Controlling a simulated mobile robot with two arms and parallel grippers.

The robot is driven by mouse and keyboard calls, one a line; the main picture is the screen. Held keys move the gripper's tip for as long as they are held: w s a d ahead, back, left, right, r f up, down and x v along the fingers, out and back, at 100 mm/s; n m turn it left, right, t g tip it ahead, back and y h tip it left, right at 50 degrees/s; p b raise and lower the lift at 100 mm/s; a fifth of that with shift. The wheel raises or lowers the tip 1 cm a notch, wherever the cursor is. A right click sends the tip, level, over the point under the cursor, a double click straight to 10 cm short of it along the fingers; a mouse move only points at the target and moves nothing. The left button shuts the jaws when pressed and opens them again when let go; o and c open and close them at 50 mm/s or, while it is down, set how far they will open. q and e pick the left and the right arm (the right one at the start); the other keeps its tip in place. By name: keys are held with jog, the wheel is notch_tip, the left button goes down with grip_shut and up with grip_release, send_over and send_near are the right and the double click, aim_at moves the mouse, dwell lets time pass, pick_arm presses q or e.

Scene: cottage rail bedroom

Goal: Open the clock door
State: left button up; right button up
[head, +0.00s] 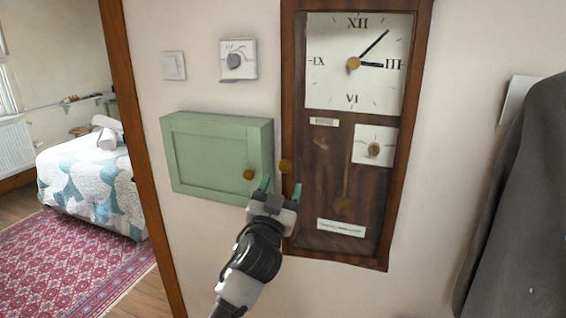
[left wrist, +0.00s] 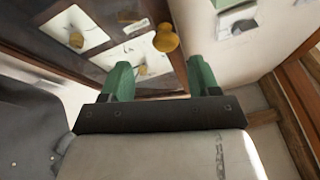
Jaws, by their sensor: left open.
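The wall clock (head: 355,190) is a tall dark wooden case with a white dial at the top and a pendulum below. Its door looks shut. A round brass knob (head: 285,166) sits on the left side of its frame. My left gripper (head: 281,187) is open and empty, just below the knob in the head view. In the left wrist view, the knob (left wrist: 166,39) shows beyond and between the two green fingertips (left wrist: 158,68). I cannot tell whether a finger touches it. My right gripper is not in view.
A green wall cabinet (head: 215,155) with its own knob (head: 249,174) is close left of the clock. A dial control (head: 238,60) and a switch (head: 173,66) are above it. A dark coat-like thing (head: 520,200) hangs at the right. A doorway with a bed (head: 90,180) is left.

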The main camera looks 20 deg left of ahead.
aim_at(284, 169)
pick_arm(q)
jog(key=x, duration=0.2)
jog(key=p+x, duration=0.1)
jog(key=a+x, duration=0.1)
jog(key=x, duration=0.1)
jog(key=shift+w+r, duration=0.15)
jog(key=shift+w, duration=0.1)
jog(key=shift+w+d+r+p, duration=0.15)
jog(key=shift+w+p, duration=0.15)
jog(key=shift+w, duration=0.25)
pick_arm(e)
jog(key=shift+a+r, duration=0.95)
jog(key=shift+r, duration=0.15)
pick_arm(q)
jog(key=shift+c, duration=0.2)
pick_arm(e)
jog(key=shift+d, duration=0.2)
pick_arm(q)
grip_shut()
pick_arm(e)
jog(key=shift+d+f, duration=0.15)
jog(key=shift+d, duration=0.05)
